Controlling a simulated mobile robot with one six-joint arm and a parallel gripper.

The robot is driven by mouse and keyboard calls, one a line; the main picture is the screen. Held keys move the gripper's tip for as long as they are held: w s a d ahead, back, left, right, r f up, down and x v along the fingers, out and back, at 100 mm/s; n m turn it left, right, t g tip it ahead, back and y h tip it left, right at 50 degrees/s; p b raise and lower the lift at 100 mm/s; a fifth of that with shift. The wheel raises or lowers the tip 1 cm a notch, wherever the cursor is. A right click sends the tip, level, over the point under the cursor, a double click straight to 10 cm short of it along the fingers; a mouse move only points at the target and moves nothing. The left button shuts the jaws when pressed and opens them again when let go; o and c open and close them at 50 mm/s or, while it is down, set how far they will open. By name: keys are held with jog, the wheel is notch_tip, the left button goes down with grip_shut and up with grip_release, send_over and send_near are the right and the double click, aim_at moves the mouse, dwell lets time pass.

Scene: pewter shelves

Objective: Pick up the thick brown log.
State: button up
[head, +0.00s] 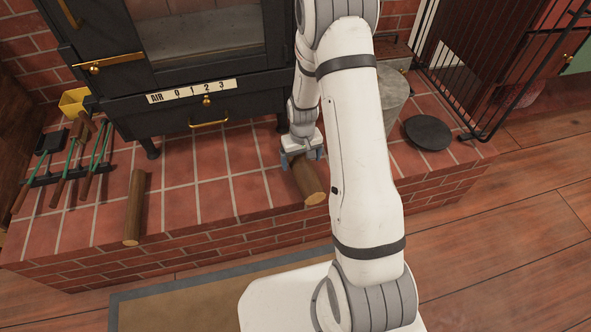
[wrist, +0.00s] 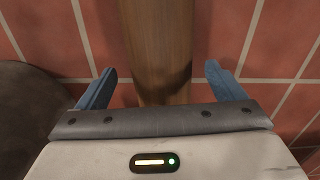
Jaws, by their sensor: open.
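The thick brown log (head: 312,190) lies on the red tiled hearth, its pale cut end pointing at the hearth's front edge. My gripper (head: 302,156) is right over its rear part, with blue fingers pointing down. In the wrist view, the log (wrist: 158,45) runs between the two open fingers of my gripper (wrist: 160,76), with a gap on each side. The gripper body hides the log's near part there. A thinner brown log (head: 134,208) lies further left on the hearth, apart from my gripper.
A black stove (head: 200,90) stands behind the hearth (head: 225,195). Fire tools (head: 70,165) and a yellow container (head: 74,101) are at left. A grey bucket (head: 393,98), a dark round plate (head: 428,132) and a black fire guard (head: 475,75) are at right.

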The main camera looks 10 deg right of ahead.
aim_at(301, 167)
notch_tip(301, 167, down, 4)
jog(key=shift+s+a+f+b, duration=0.1)
jog(key=shift+f+b, duration=0.05)
jog(key=shift+b, duration=0.6)
jog(key=c, duration=1.5)
